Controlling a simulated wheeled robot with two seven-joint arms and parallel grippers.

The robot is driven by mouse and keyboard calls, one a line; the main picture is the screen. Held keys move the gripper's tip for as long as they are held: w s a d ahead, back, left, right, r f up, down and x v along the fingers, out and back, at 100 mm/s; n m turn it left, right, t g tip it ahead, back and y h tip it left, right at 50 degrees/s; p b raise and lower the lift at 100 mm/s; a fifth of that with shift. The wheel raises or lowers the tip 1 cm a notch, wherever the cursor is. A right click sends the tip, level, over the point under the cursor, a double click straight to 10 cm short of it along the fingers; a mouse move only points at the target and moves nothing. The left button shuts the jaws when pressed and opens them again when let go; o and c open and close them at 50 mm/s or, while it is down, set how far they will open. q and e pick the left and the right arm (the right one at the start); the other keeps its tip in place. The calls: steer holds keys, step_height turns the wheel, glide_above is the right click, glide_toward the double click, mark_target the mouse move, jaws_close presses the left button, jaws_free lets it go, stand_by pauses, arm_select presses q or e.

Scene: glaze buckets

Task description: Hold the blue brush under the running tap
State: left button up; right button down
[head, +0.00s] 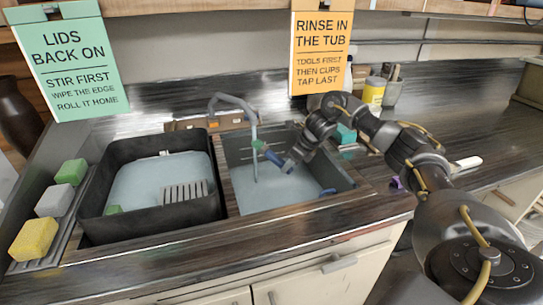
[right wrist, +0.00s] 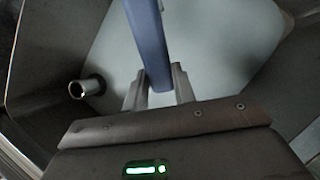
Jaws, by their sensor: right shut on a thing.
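My right gripper (head: 290,165) is over the right basin (head: 236,192), shut on the blue brush (head: 274,157) by its handle. The brush's green end (head: 259,146) points up and left. In the right wrist view the blue handle (right wrist: 150,40) stands between the two fingers (right wrist: 158,88). The grey tap (head: 232,98) arches over the basin, and a thin stream of water (head: 255,168) falls from it. The green end overlaps the stream in the head view; I cannot tell whether water strikes it. My left gripper is out of view.
A dark tub (head: 148,218) with water and a grey slatted piece (head: 184,192) stands left of the basin. Green, grey and yellow blocks (head: 34,239) line the left side. A small blue thing (head: 328,191) lies at the basin's right. A yellow jar (head: 373,92) stands behind.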

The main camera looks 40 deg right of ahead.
stand_by(0.3)
steer(key=s+d, duration=0.4)
steer(key=s, duration=0.2)
steer(key=shift+s+d+b, duration=0.3)
steer(key=shift+d, duration=0.05)
stand_by(1.1)
stand_by(0.4)
steer(key=shift+s+d+r+p, duration=0.65)
steer(key=shift+s+d+r, duration=0.1)
steer(key=shift+s+r, duration=0.25)
steer(key=shift+s+d+r+p, duration=0.6)
steer(key=shift+s+d+r, duration=0.1)
steer(key=shift+s+r, duration=0.3)
